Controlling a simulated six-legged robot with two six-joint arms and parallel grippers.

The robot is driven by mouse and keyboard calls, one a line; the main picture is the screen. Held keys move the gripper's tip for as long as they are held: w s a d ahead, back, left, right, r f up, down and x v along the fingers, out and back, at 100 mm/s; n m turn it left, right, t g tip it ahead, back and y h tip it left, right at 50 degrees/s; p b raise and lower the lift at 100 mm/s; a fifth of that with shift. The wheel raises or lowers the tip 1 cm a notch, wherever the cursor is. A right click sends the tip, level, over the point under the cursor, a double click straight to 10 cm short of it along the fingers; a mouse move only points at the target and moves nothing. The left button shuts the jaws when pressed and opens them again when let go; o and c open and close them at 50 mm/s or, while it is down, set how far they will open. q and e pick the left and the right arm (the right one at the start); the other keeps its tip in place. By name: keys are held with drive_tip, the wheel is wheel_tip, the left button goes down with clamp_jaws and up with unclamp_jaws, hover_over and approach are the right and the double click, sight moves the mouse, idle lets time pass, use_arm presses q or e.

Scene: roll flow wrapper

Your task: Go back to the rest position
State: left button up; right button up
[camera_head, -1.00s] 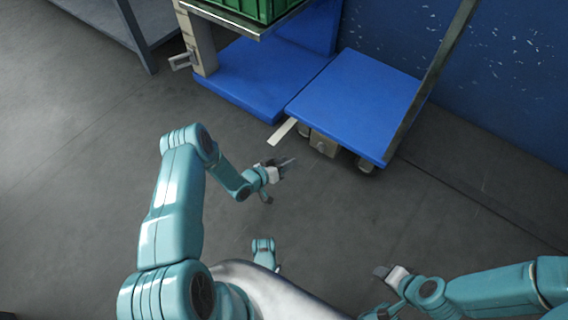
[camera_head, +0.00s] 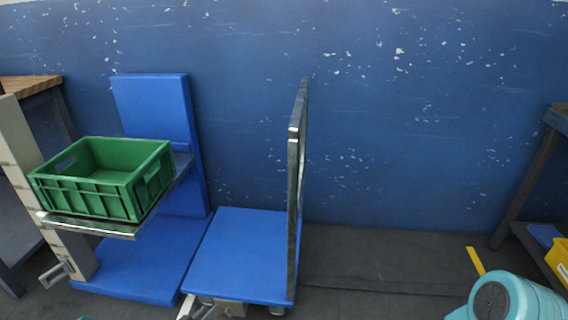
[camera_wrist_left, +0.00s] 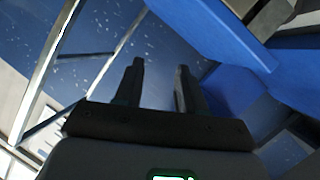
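My left gripper (camera_wrist_left: 158,82) shows in the left wrist view with its two dark fingers apart and nothing between them. Blue panels of the carts lie beyond the fingers there. In the head view, only a small grey part near the bottom edge, beside the cart's lever, may belong to it. My right gripper is out of view. A teal part of my right arm shows at the lower right of the head view.
A green crate (camera_head: 136,196), apparently empty, sits on a raised metal shelf (camera_head: 92,226) at left. A blue cart (camera_head: 238,262) with an upright metal frame (camera_head: 294,190) stands beside it. A yellow bin (camera_head: 558,262) is at far right. Dark floor (camera_head: 390,262) right of the cart is clear.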

use_arm(q)
drive_tip(key=s+d+r+g+p, duration=0.15)
drive_tip(key=d+r+p, duration=0.25)
drive_tip(key=r+p, duration=0.4)
drive_tip(key=s+d+r+g+p, duration=0.1)
drive_tip(key=s+d+r+p, duration=0.2)
drive_tip(key=r+p, duration=0.55)
drive_tip(key=s+d+r+g+p, duration=0.2)
drive_tip(key=d+r+p, duration=0.2)
drive_tip(key=r, duration=0.8)
drive_tip(key=s+d+r+g+y+p, duration=0.1)
drive_tip(key=s+r+g+p, duration=0.2)
drive_tip(key=s, duration=2.1)
drive_tip(key=g+p, duration=0.2)
drive_tip(key=g, duration=0.3)
drive_tip(key=shift+s+d+r+n+g+y+p, duration=0.2)
drive_tip(key=shift+n+g+y+p, duration=0.1)
drive_tip(key=shift+g+y+p, duration=0.1)
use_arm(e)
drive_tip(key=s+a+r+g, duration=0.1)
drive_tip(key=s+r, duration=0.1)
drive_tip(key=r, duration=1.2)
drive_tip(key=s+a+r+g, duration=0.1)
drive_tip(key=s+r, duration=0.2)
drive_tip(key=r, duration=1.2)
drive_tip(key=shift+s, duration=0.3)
use_arm(q)
drive_tip(key=shift+w+f, duration=0.1)
